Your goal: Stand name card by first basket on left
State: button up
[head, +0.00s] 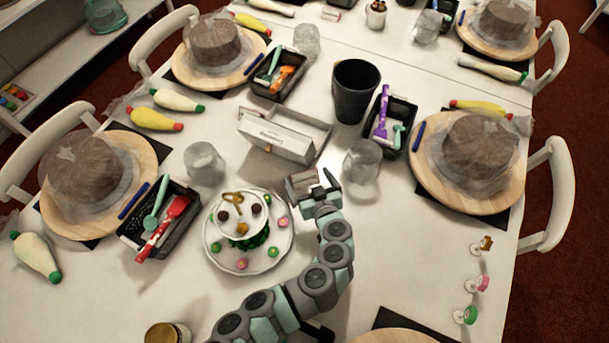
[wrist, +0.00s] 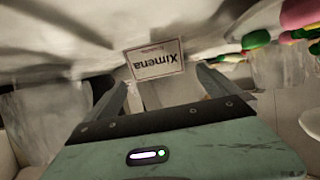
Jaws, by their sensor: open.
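A white name card (wrist: 154,62) reading "Ximena" shows upside down in the wrist view, just beyond and between my fingertips. My gripper (wrist: 160,80) is open; I cannot tell whether either finger touches the card. In the head view my gripper (head: 311,181) is low over the table middle, right of the decorated plate, and the card cannot be made out clearly there. A black basket (head: 185,241) with a red and a teal tool stands at the left, beside the left cake. Other black baskets stand at the back (head: 262,91) and right (head: 388,149).
A white box (head: 270,141) with print lies just behind my gripper. Glass jars stand left (head: 204,164) and right (head: 361,162) of it. A black cup (head: 355,92) stands behind.

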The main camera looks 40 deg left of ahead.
aim_at(305, 174)
jog(key=x, duration=0.4)
jog(key=shift+w+a+f, duration=0.15)
jog(key=shift+w+f, duration=0.05)
jog(key=shift+f, duration=0.25)
jog(key=c, duration=1.5)
jog(key=shift+r, duration=0.1)
